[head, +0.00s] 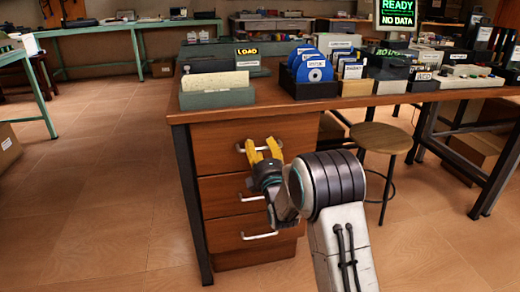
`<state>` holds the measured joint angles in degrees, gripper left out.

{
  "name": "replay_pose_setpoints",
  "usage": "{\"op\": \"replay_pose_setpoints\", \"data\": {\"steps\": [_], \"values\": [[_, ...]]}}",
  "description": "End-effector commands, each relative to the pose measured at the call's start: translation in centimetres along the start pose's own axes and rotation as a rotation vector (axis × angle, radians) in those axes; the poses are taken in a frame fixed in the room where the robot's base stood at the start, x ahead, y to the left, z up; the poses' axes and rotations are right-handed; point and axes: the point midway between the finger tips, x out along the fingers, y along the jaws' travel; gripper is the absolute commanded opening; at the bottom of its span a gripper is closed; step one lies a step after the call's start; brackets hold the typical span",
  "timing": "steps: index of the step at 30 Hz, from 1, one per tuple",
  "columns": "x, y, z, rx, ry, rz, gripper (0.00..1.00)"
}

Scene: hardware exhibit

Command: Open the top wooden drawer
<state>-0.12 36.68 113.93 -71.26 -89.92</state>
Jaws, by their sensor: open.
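The top wooden drawer (216,146) is in a column of three brown drawers under the left end of a desk. It looks flush with the desk front. Its pale bar handle (240,147) is partly hidden behind my gripper. My gripper (262,147) has two yellow fingers, spread apart and pointing up, in front of the top drawer at handle height. I cannot tell whether a finger touches the handle. The middle drawer (220,190) and bottom drawer (220,232) look shut, each with a pale bar handle.
The desk top (330,100) holds a tray of papers (217,90), a box of blue discs (313,72) and several small devices. A round stool (381,138) stands right of the drawers. The floor (100,200) on the left is clear. Green-legged benches (140,28) stand behind.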

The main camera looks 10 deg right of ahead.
Motion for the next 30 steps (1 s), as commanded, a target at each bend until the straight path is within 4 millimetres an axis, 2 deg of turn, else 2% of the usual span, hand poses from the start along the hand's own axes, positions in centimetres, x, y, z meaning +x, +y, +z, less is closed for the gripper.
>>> {"op": "replay_pose_setpoints", "data": {"steps": [13, 27, 30], "values": [[0.35, 0.01, 0.00, 0.000, 0.000, 0.000, 0.46], [0.34, 0.01, 0.00, 0.000, 0.000, 0.000, 0.04], [0.34, 0.01, 0.00, 0.000, 0.000, 0.000, 0.00]]}}
